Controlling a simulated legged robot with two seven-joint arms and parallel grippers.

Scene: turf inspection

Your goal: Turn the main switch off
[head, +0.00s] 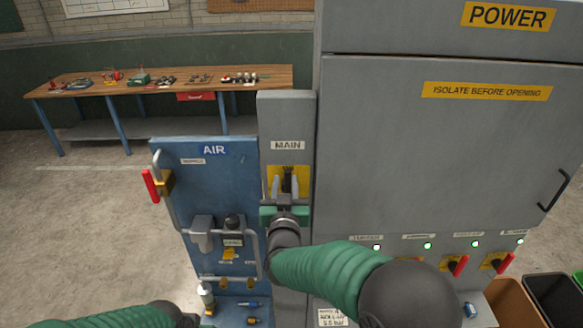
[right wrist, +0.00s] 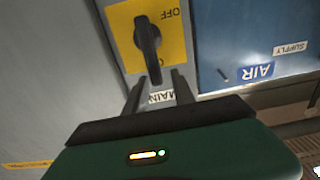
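The main switch (head: 287,181) is a black rotary handle on a yellow plate, on a narrow grey panel under the MAIN label. The right wrist view shows the handle (right wrist: 148,40) close up, standing along the panel's length, with OFF printed at one corner of the plate. My right gripper (head: 288,192) is in front of the switch. Its two fingers (right wrist: 158,91) are apart, one to each side of the handle's near end, with nothing clearly gripped; I cannot tell whether they touch it. My left arm shows only at the bottom left; its gripper is out of view.
A blue AIR panel (head: 215,170) with pipes and a red-handled valve (head: 152,186) stands left of the switch. A large grey POWER cabinet (head: 430,150) is on the right, with red switches (head: 460,265) below. A workbench (head: 170,82) stands behind; floor at left is clear.

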